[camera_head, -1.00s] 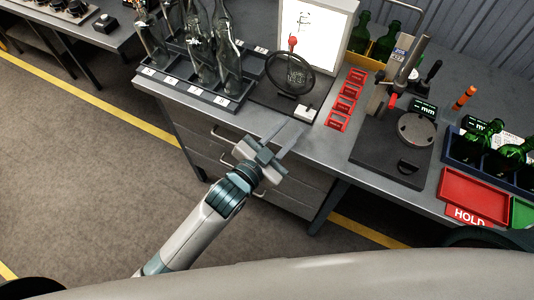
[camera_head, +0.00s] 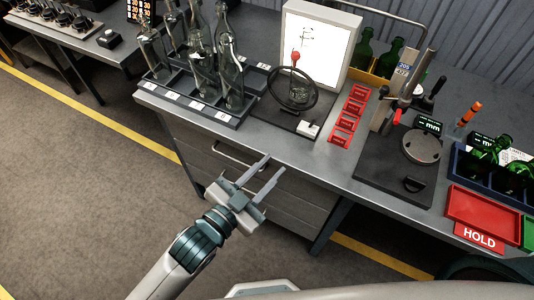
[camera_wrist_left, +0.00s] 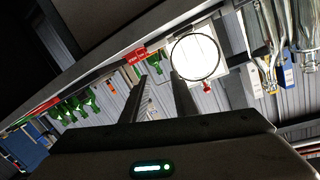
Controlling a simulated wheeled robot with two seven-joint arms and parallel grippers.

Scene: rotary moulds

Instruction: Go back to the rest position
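My left gripper (camera_head: 262,182) is open and empty in the head view. It is in front of the bench drawers, lower than the bench top and apart from it. In the left wrist view its two fingers (camera_wrist_left: 160,95) stand apart with nothing between them. My right gripper is not in view.
The bench (camera_head: 262,136) carries a rack (camera_head: 190,101) of clear bottles, a wheel stand (camera_head: 292,90), a bright panel (camera_head: 318,45), red frames (camera_head: 348,115), a gauge stand (camera_head: 420,147) and a red tray (camera_head: 484,212). The floor (camera_head: 70,190) at left is clear.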

